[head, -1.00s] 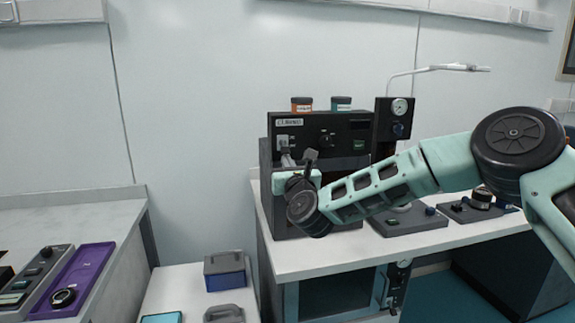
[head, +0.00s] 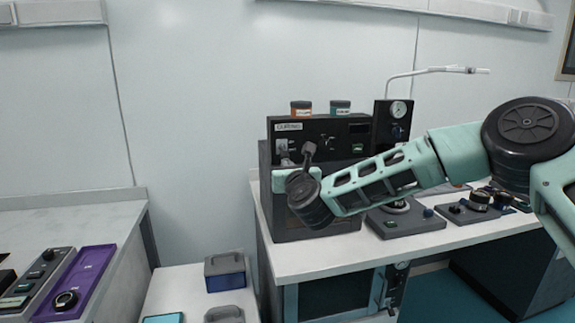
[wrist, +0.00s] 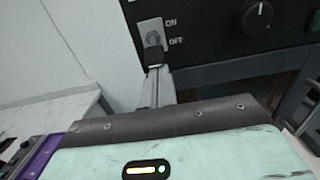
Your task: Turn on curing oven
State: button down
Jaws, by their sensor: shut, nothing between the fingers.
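The curing oven (head: 318,133) is a dark box with a "CURING" label, standing on the white bench at centre. Its switch plate (head: 282,146) is at the left of the front panel. In the wrist view, the silver toggle switch (wrist: 152,38) sits on this plate, with ON printed above OFF at its right. My gripper (wrist: 155,58) is shut and empty, its dark fingertips just below the toggle and overlapping the plate's lower edge. I cannot tell whether they touch the switch. In the head view, my gripper (head: 285,160) is partly hidden by my wrist, which also covers part of the oven front.
A dark knob (wrist: 256,18) is right of the switch. Two jars (head: 301,108) stand on the oven. A gauge post (head: 393,122) and pedestal devices (head: 405,222) stand to its right. A blue-grey box (head: 225,272) is on a lower white surface at left.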

aim_at(286, 157)
jog(key=r+g+p, duration=0.1)
jog(key=p, duration=0.1)
jog(key=r+g+p, duration=0.1)
jog(key=p, duration=0.1)
jog(key=shift+s+d+r+h, duration=0.1)
jog(key=shift+s+r+h, duration=0.1)
jog(key=shift+s+h, duration=0.1)
jog(key=g+p, duration=0.1)
jog(key=p, duration=0.2)
jog(key=r+g+p, duration=0.1)
jog(key=p, duration=0.2)
jog(key=shift+s+r+g+h, duration=0.15)
jog(key=shift+r+g+h, duration=0.15)
jog(key=shift+g+h, duration=0.1)
jog(key=g+p, duration=0.1)
jog(key=p, duration=0.1)
jog(key=g+p, duration=0.1)
jog(key=p, duration=0.1)
jog(key=shift+r+h, duration=0.3)
jog(key=shift+r, duration=0.1)
jog(key=shift+f, duration=0.5)
jog(key=shift+r, duration=0.85)
jog(key=shift+f, duration=0.1)
